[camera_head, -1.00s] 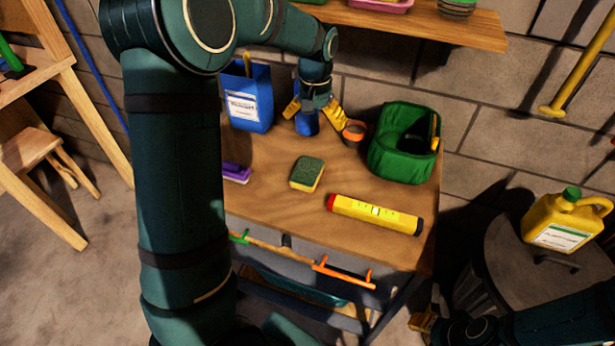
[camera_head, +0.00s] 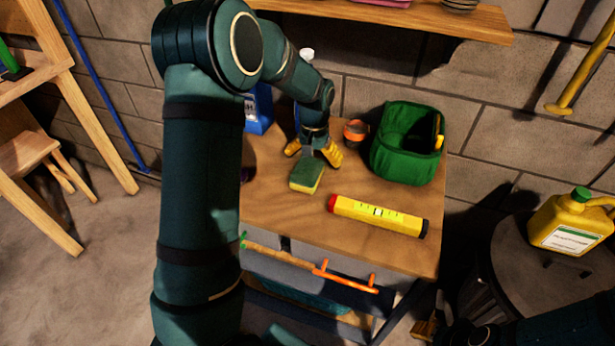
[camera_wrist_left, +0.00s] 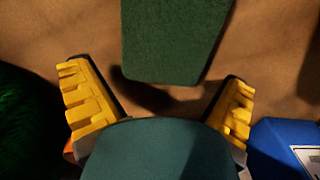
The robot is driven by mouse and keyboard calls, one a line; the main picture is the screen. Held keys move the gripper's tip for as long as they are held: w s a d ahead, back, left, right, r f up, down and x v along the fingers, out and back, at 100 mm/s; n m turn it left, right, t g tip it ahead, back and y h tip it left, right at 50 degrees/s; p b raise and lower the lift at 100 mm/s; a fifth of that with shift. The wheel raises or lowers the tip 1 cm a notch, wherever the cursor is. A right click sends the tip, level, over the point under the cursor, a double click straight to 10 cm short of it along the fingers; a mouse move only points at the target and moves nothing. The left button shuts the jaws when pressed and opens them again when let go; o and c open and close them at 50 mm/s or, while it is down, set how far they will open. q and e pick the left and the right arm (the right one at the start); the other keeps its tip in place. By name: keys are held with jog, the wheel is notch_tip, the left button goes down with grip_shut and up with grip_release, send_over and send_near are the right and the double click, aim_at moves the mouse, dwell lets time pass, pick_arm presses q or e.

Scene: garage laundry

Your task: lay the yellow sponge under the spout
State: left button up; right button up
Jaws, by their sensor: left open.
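The yellow sponge (camera_head: 307,178), with a dark green scouring top, lies flat on the wooden workbench (camera_head: 275,215). My left gripper (camera_head: 312,153) is open and empty just behind it, close above the bench. In the left wrist view the sponge's green top (camera_wrist_left: 175,38) lies ahead of the gap between the two yellow fingers (camera_wrist_left: 163,95), apart from both. My right gripper (camera_head: 425,328) shows only in part at the bottom right; its opening cannot be made out. A small white top (camera_head: 306,53) shows behind my left arm; I cannot tell whether it is the spout.
A yellow level (camera_head: 378,213) lies right of the sponge. A green tool bag (camera_head: 405,145), an orange-rimmed tape roll (camera_head: 355,131) and a partly hidden blue container (camera_head: 259,110) stand at the back. A yellow jug (camera_head: 570,222) stands on a bin at right.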

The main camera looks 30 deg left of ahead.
pick_arm(q)
jog(key=shift+f, duration=0.35)
jog(key=shift+r, duration=0.1)
jog(key=c, duration=0.7)
jog(key=shift+c, duration=0.5)
jog(key=shift+r, duration=0.1)
